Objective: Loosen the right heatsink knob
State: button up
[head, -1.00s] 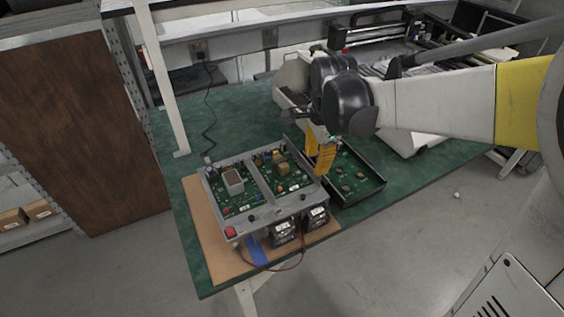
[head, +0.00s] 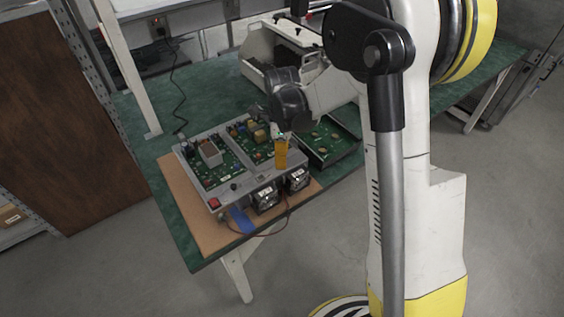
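The electronics unit with a grey metal frame (head: 248,187) sits on a brown mat, with green circuit boards inside. A small dark knob (head: 233,186) shows on the left part of its front strip. The right heatsink knob cannot be made out; my gripper covers the right part of that strip. My gripper (head: 281,163) points down at the right front of the unit, its orange fingers at or just above the strip. The fingers overlap in this view, so I cannot tell their gap or whether they touch anything.
Two black fans (head: 267,196) stick out at the unit's front, with a red cable looping below. A dark tray (head: 335,140) with a green board lies right of the unit. A grey bin (head: 262,50) stands behind.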

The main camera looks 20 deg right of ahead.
jog(key=shift+f, duration=0.5)
jog(key=shift+c, duration=0.4)
